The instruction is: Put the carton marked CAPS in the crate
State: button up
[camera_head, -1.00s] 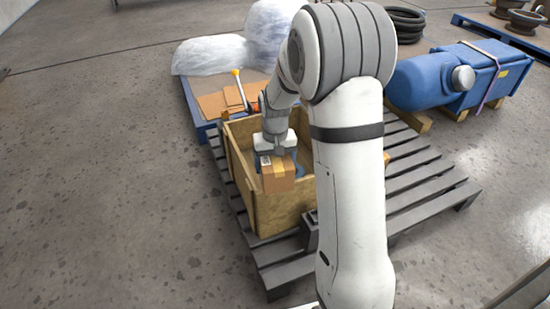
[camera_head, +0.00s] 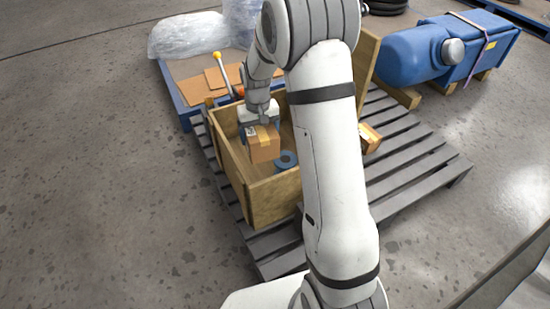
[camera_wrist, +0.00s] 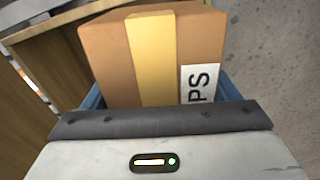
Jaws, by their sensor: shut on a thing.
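The carton (camera_head: 265,146), brown with a yellow tape strip, is held in my gripper (camera_head: 261,132) over the open wooden crate (camera_head: 236,183). In the wrist view the carton (camera_wrist: 112,60) fills the space between my gripper's blue fingers (camera_wrist: 160,97). Its white label shows the letters "PS"; the rest is hidden. In the head view the carton is near the crate's left wall. Its clearance above the crate floor cannot be told. My arm hides part of the crate's right side.
A blue ring-shaped part (camera_head: 286,160) lies inside the crate. Another carton (camera_head: 370,138) stands on the grey pallet (camera_head: 420,165) right of my arm. A yellow-knobbed lever (camera_head: 217,57) rises behind the crate. A blue tank (camera_head: 410,55) stands at the back right.

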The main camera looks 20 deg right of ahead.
jog(key=w+f+n+p, duration=0.1)
jog(key=w+f+n, duration=0.1)
jog(key=w+f, duration=0.65)
jog(key=f+b, duration=0.2)
jog(key=f, duration=0.3)
jog(key=w+f+b, duration=0.1)
jog(key=f+b, duration=0.1)
jog(key=f, duration=0.4)
jog(key=w+f+b, duration=0.1)
jog(key=f+b, duration=0.1)
jog(key=f, duration=0.3)
jog(key=shift+f, duration=0.25)
jog(key=shift+f, duration=0.1)
jog(key=o, duration=1.3)
